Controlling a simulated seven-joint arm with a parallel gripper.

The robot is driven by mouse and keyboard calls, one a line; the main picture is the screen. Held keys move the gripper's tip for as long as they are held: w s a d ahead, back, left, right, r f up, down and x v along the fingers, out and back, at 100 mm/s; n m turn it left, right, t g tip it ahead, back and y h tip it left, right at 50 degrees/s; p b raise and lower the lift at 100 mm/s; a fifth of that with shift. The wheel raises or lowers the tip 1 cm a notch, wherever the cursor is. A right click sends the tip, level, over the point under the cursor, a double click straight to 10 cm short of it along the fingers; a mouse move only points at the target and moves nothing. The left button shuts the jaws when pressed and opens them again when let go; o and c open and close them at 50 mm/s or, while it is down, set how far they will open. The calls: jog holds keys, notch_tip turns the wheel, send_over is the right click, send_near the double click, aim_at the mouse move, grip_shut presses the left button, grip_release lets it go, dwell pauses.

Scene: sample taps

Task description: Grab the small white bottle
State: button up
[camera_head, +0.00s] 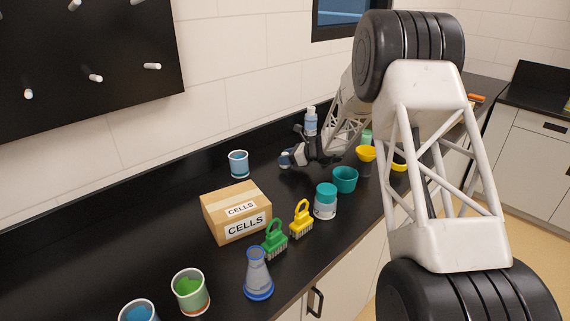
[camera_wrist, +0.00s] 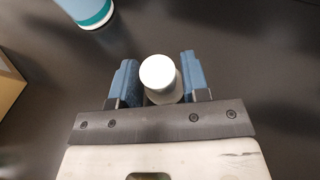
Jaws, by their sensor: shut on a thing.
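The small white bottle (camera_wrist: 158,75) is seen from above in the wrist view, its round white cap towards the camera. It stands between the two blue fingers of my gripper (camera_wrist: 157,62), which are shut on it. Its lower part is mostly hidden below the cap. In the head view my gripper (camera_head: 287,158) is low over the black counter towards the wall; the bottle is too small there to make out clearly.
A blue cup (camera_head: 238,164) and a CELLS box (camera_head: 222,222) are left of my gripper. A spray bottle (camera_head: 310,124) stands behind it. A teal cup (camera_head: 345,180), a teal-lidded jar (camera_head: 325,206), brushes (camera_head: 301,222) and a flask (camera_head: 258,277) stand nearer the front.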

dwell(0.3)
jog(key=shift+r, duration=0.25)
grip_shut()
jog(key=shift+r, duration=4.7)
